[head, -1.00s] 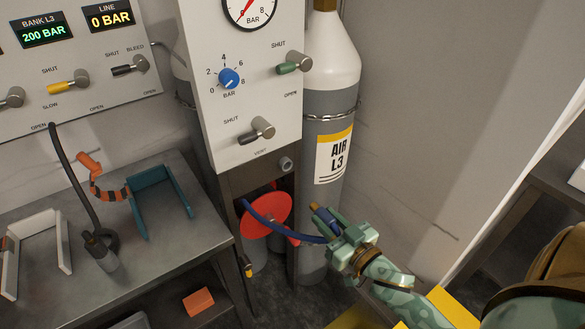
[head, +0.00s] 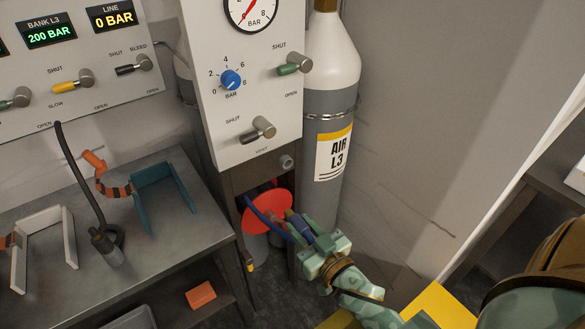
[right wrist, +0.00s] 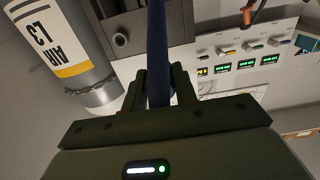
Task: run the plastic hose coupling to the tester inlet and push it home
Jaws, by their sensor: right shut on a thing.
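My right gripper (head: 308,240) is shut on the blue hose coupling (head: 304,228), in front of the red reel. The coupling has a brass-coloured tip pointing up and left. The blue plastic hose (head: 262,217) runs from it across the reel; blue also shows between my fingers in the right wrist view (right wrist: 157,60). The tester inlet appears to be the short grey round socket (head: 287,162) below the gauge panel; it also shows in the right wrist view (right wrist: 120,40). The coupling is below the socket and apart from it. My left gripper is not in view.
The red reel (head: 268,207) sits in the opening below the panel. The AIR L3 cylinder (head: 330,105) stands right of the panel. A metal bench (head: 110,225) at the left holds a teal holder (head: 161,195), a white holder (head: 43,245) and a black cable.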

